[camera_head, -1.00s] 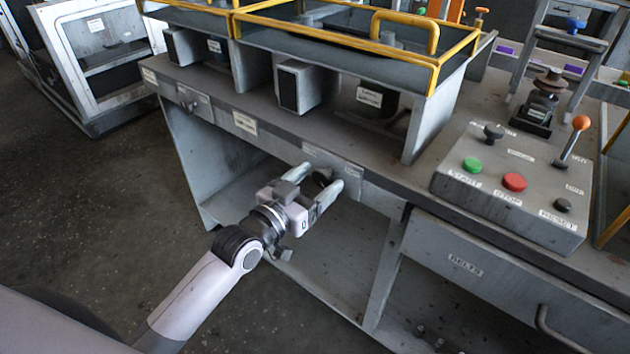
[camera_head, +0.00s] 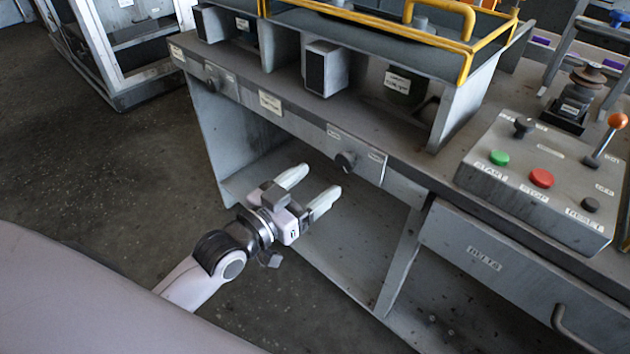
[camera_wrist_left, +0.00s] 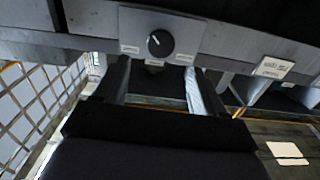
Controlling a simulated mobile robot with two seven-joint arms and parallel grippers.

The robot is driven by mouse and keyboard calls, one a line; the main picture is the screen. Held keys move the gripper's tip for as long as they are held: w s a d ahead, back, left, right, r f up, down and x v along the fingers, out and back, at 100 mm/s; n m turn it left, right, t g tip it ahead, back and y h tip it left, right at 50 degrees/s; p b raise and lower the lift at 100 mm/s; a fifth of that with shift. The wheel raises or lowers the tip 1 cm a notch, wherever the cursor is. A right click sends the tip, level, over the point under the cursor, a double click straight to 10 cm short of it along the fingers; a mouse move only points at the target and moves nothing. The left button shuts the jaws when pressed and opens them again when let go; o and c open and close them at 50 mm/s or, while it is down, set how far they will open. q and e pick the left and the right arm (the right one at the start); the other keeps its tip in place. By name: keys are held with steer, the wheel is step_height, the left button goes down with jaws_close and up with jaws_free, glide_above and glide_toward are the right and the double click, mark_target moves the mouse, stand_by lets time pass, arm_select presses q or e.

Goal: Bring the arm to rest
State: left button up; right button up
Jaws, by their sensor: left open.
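My left gripper (camera_head: 316,190) is open and empty in the head view. It is in front of the bench, below and to the left of a black knob (camera_head: 345,162) on the bench's front edge. A clear gap separates the fingers from the knob. In the left wrist view the same knob (camera_wrist_left: 160,42), with a white pointer line, sits on its grey plate beyond and above the two spread fingers (camera_wrist_left: 155,88). My right gripper is not in view.
The grey bench (camera_head: 300,105) has an open space beneath it. A control box (camera_head: 540,185) with green and red buttons and an orange-tipped lever stands at the right. A drawer (camera_head: 490,265) with a handle is below it. Free floor (camera_head: 110,180) lies at the left.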

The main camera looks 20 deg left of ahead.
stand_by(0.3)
arm_select(q)
steer(key=s+a+f+n+g+y+p, duration=0.1)
steer(key=s+f+g+y+p, duration=0.3)
steer(key=s+f, duration=0.8)
steer(key=s+g+p, duration=0.2)
steer(key=s+p, duration=0.2)
steer(key=s, duration=0.1)
steer(key=shift+a+f+n+g, duration=0.3)
steer(key=shift+a+f+n, duration=0.1)
steer(key=shift+w, duration=0.1)
stand_by(0.5)
